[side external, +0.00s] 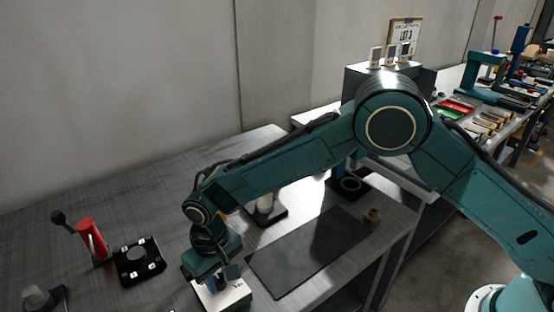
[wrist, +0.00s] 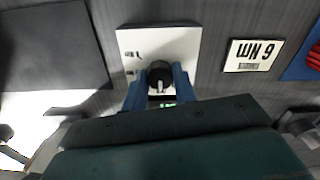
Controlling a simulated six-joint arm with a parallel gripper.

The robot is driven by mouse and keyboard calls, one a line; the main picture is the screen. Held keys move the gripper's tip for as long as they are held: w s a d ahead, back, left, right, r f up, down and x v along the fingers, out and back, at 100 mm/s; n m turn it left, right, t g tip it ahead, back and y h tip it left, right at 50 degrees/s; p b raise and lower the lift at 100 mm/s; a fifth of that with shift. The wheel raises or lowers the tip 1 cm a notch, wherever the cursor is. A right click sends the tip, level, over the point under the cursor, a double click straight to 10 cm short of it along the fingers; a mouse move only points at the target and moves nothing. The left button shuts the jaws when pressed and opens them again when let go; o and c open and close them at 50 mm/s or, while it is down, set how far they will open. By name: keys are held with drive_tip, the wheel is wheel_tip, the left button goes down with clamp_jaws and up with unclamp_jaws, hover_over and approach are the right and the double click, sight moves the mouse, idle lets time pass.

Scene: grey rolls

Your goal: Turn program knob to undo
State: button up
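The program knob (wrist: 160,75) is a round black dial with a pale pointer mark, on a white panel (wrist: 185,45) in the wrist view. Small dark labels are printed to the knob's left. My gripper (wrist: 159,79) has its two blue fingers on either side of the knob, with what look like small gaps. A small green display (wrist: 164,103) shows partly between the fingers. In the side view my gripper (side external: 213,283) is low over the white box (side external: 236,294), and the knob is hidden there.
A dark mat (side external: 300,255) lies to the right of the box. A black square fixture (side external: 138,262) and a red-handled device (side external: 92,240) stand to the left. A white label plate (wrist: 253,55) lies near the panel in the wrist view.

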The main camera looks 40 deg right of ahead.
sight(219, 278)
drive_tip(key=shift+n, duration=0.3)
drive_tip(key=shift+c, duration=0.3)
drive_tip(key=n, duration=0.7)
idle(0.4)
drive_tip(key=shift+r, duration=0.1)
drive_tip(key=o, duration=1)
drive_tip(key=shift+c, duration=0.2)
wheel_tip(219, 278, up, 14)
